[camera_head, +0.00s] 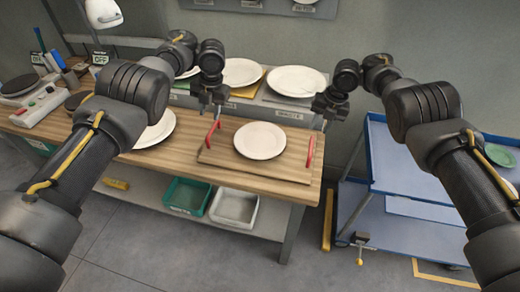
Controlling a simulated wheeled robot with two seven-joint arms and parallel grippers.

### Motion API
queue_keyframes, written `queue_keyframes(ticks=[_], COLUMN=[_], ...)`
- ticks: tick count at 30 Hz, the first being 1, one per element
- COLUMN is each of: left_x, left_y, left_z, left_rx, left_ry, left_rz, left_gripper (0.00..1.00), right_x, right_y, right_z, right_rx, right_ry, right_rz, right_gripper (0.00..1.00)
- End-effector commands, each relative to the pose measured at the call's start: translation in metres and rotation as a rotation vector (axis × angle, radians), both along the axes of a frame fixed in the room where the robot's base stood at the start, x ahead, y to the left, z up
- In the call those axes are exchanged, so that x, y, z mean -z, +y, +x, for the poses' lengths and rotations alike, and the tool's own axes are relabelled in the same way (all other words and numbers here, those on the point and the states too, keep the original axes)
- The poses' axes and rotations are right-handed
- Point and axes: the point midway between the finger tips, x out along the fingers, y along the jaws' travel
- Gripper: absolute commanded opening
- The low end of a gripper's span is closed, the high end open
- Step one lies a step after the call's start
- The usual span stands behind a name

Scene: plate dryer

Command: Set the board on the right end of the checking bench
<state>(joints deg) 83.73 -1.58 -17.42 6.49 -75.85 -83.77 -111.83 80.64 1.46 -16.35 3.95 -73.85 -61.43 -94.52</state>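The wooden board (220,155) lies flat on the right end of the wooden checking bench (185,140). It has a red handle at its left end (212,134) and another at its right end (310,151). A white plate (260,140) rests on the board. My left gripper (213,106) is above and behind the left handle, apart from it, and looks open and empty. My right gripper (329,116) is above and behind the right handle, apart from it, and also looks open and empty.
A white plate (155,132) lies on the bench left of the board. More plates (297,80) sit on a rack behind. A blue cart (400,160) stands right of the bench, across a gap. Green and white bins (234,205) are on the lower shelf.

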Motion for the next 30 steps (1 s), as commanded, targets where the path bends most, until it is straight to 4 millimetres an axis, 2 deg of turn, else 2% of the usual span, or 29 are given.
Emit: queue_keyframes(ticks=[3,9,30], left_x=[0.000,0.000,0.000], left_y=[0.000,0.000,0.000], left_z=[0.000,0.000,0.000], left_rx=[0.000,0.000,0.000], left_ry=[0.000,0.000,0.000], left_rz=[0.000,0.000,0.000], left_gripper=[0.34,0.34,0.34], right_x=[-0.022,-0.042,-0.045], right_y=[-0.005,-0.008,-0.009], right_z=[0.000,-0.002,-0.002], right_rx=[0.000,0.000,0.000], right_ry=[-0.002,0.000,0.001], right_rz=[0.000,0.000,0.000], right_gripper=[0.34,0.34,0.34])
